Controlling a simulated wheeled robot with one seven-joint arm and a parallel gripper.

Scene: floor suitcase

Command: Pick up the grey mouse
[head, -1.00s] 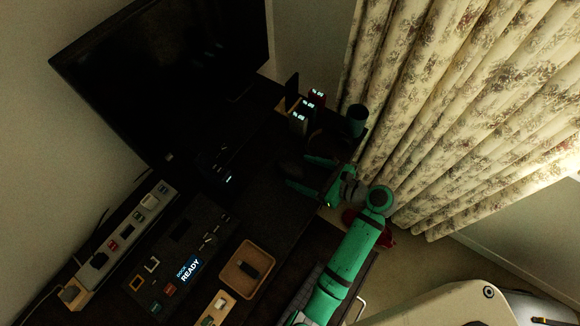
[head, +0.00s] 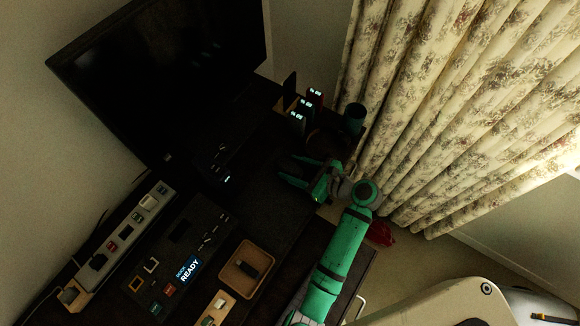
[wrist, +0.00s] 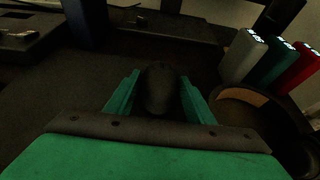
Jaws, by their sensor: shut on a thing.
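The grey mouse (wrist: 159,88) is a dark rounded shape in the middle of the wrist view, between the two green fingers of my gripper (wrist: 157,95). My gripper is shut on it, with a finger along each side. In the head view my green gripper (head: 300,172) is over the dark desk, and the mouse (head: 291,165) is a dim shape at its fingers, partly hidden. I cannot tell whether the mouse touches the desk.
A white, a green and a red block with lit displays (wrist: 243,57) stand close to the right, beside a dark round tray (wrist: 262,101). A dark cup (head: 354,119) stands near the curtain (head: 430,110). A wooden tray (head: 226,276) and dock panel (head: 165,285) lie nearer.

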